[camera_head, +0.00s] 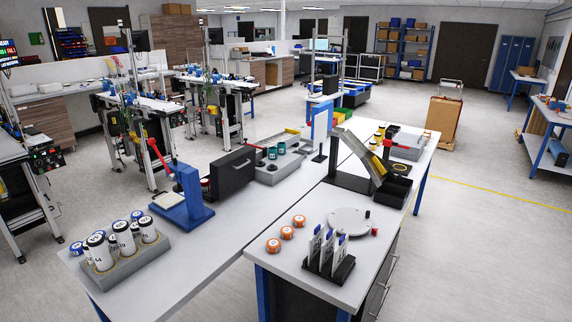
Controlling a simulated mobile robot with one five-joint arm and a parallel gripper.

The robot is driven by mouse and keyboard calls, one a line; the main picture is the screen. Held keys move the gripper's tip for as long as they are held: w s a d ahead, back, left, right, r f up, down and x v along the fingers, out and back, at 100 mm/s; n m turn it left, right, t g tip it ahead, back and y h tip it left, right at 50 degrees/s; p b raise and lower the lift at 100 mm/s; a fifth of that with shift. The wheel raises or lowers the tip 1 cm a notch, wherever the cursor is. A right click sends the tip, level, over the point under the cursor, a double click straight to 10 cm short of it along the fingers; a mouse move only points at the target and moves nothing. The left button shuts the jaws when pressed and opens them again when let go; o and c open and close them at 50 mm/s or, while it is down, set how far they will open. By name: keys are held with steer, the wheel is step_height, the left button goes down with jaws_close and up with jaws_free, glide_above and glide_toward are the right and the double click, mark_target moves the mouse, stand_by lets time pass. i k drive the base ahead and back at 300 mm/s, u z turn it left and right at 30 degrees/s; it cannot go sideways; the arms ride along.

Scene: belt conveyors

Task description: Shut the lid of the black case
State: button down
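The black case (231,173) sits on the left white workbench, behind and to the right of a blue hand press. Its broad dark face is towards me and slightly angled, with a small lighter detail near the middle. I cannot tell from this view how far its lid stands open, and its inside is hidden. My gripper is not in view.
The blue press (183,196) with a red lever stands beside the case. A grey rack (128,264) of white cylinders is at the near left. A grey block (272,168) with teal cylinders is behind the case. Orange discs (286,233) lie on the right bench.

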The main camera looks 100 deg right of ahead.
mark_target(229, 173)
steer(key=k, duration=1.4)
steer(key=z, duration=1.8)
steer(key=i, duration=1.05)
